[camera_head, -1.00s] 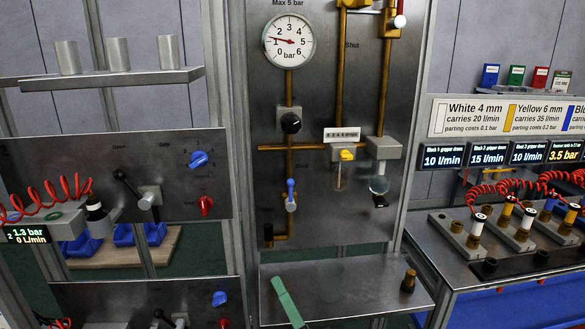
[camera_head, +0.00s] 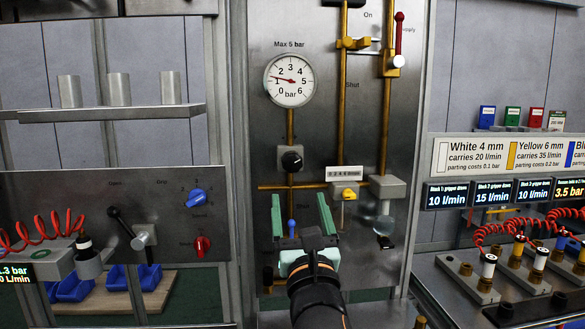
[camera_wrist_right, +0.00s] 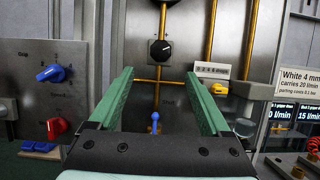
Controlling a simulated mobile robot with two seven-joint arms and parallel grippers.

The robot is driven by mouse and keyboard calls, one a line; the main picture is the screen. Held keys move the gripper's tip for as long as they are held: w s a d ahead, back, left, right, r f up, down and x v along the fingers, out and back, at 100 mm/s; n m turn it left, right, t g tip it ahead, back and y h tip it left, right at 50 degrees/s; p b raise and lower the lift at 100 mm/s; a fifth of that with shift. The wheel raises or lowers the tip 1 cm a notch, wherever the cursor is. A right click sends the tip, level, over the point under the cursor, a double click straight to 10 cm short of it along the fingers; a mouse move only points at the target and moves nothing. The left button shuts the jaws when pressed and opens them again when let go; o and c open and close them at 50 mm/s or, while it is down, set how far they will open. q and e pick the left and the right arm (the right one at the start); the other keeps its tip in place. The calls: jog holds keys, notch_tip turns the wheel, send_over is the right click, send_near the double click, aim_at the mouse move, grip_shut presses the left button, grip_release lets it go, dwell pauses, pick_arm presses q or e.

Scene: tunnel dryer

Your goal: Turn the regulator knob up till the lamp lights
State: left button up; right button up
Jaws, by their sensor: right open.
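The black regulator knob (camera_head: 292,161) sits on the brass pipe of the upright metal panel, below the round white gauge (camera_head: 290,81). The gauge needle points a little above 1 bar. My right gripper (camera_head: 299,197) has two green fingers spread apart with nothing between them. It is in front of the panel, pointing at it, lower than the knob in the head view. In the right wrist view the knob (camera_wrist_right: 160,50) shows beyond and above the fingertips, apart from them. I cannot make out a lit lamp. My left gripper is not in view.
A blue-handled valve (camera_head: 291,228) sits on the pipe below the knob, seen between the fingers. A counter (camera_head: 344,174), yellow knob (camera_head: 348,193) and glass bowl (camera_head: 384,222) are on the right. A red lever (camera_head: 399,32) is above. A side panel (camera_head: 60,205) has blue and red knobs.

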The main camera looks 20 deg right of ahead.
aim_at(292, 167)
jog(key=p+x, duration=0.1)
jog(key=x, duration=1)
jog(key=shift+d+p, duration=0.15)
jog(key=shift+p, duration=0.15)
jog(key=shift+c, duration=0.3)
jog(key=shift+f, duration=0.1)
grip_shut()
